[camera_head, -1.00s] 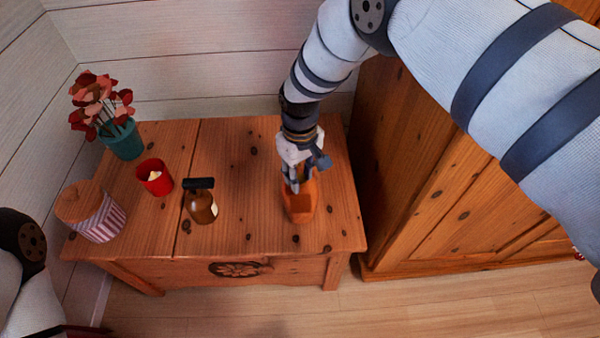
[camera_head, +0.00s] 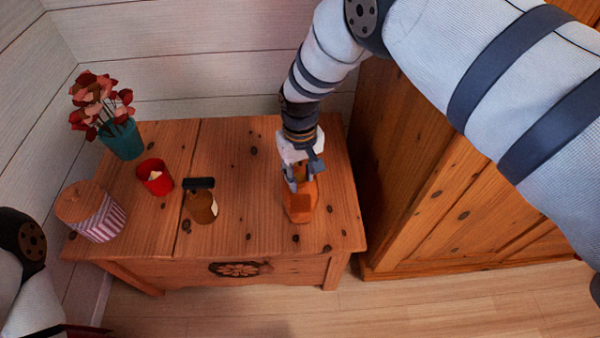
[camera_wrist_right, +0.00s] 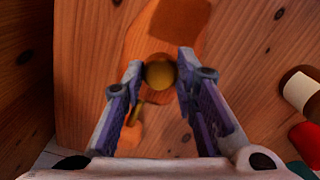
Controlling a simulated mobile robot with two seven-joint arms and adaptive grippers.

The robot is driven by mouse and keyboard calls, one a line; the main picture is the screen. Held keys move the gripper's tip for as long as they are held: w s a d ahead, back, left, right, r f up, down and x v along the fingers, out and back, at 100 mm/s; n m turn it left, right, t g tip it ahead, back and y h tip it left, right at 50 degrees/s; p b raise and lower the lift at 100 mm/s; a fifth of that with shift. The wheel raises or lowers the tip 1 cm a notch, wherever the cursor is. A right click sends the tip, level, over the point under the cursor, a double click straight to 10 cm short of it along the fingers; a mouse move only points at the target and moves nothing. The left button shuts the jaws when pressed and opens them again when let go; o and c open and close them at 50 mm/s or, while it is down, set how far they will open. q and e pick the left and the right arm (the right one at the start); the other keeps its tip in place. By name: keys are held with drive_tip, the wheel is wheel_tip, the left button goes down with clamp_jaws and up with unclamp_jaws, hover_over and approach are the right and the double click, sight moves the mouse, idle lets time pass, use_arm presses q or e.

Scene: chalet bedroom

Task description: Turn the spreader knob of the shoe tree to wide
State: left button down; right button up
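The shoe tree (camera_head: 300,208), an orange-brown wooden form, lies on the right part of the wooden chest. Its round brass knob (camera_wrist_right: 160,73) shows in the right wrist view, with the orange wood (camera_wrist_right: 178,25) behind it. My right gripper (camera_head: 299,180) reaches down over the shoe tree and hides part of it. In the wrist view its two fingers (camera_wrist_right: 160,68) stand apart on either side of the knob, with narrow gaps. A small brass piece (camera_wrist_right: 138,110) shows beside the left finger. The knob's setting cannot be read. My left gripper is outside the views.
A wooden wardrobe (camera_head: 420,190) stands close on the right. The chest top between bottle and shoe tree is clear.

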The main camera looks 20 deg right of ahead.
sight(300, 178)
drive_tip(key=o, duration=0.5)
drive_tip(key=shift+c, duration=0.2)
wheel_tip(300, 178, up, 12)
